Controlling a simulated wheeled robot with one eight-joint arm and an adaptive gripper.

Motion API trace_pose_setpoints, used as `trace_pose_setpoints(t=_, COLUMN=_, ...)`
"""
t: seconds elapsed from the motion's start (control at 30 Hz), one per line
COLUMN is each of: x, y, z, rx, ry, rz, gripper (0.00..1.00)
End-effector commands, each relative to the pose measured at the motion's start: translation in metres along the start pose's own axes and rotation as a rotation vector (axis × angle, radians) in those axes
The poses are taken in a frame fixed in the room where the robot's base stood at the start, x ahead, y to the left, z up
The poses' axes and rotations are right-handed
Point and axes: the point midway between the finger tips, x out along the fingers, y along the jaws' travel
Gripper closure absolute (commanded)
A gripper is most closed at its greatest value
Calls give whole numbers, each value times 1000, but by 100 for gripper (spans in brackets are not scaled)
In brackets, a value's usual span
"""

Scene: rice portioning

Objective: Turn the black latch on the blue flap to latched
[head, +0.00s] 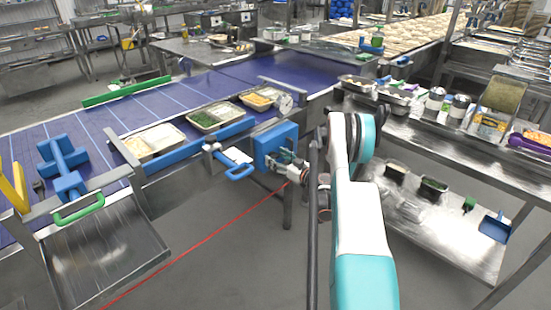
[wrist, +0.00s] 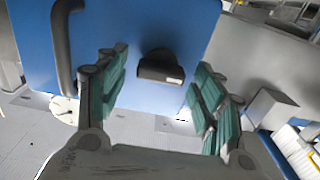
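The blue flap (wrist: 190,25) fills the upper middle of the wrist view. The black latch (wrist: 161,68) sits on it, a dark knob with a small pale mark on its lower right edge. My gripper (wrist: 158,92) is open, with one green-padded finger on each side of the latch in the picture and apart from it. A dark curved handle (wrist: 62,45) is on the flap to the left. In the head view the blue flap (head: 275,143) shows as a blue box face beside the conveyor; my gripper (head: 290,165) is in front of it, and the latch is not discernible there.
The blue conveyor (head: 180,108) carries several filled trays (head: 215,116). A blue handle (head: 238,172) sticks out left of the flap. A steel table (head: 440,135) with containers stands to the right. A red line (head: 210,237) crosses the open floor.

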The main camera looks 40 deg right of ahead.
Motion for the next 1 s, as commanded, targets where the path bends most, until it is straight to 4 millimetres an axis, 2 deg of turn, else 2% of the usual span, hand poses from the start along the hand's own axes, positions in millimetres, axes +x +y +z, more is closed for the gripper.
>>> trace_pose_setpoints(t=0.03, x=0, y=0, z=0, rx=0, ry=0, rz=0, gripper=45)
trace_pose_setpoints(t=0.2, x=0, y=0, z=0, rx=0, ry=0, rz=0, gripper=83)
trace_pose_setpoints(t=0.67, x=0, y=0, z=0, rx=67, ry=0, rz=0, gripper=83)
trace_pose_setpoints(t=1.0, x=0, y=1, z=0, rx=326, ry=0, rz=0, gripper=83)
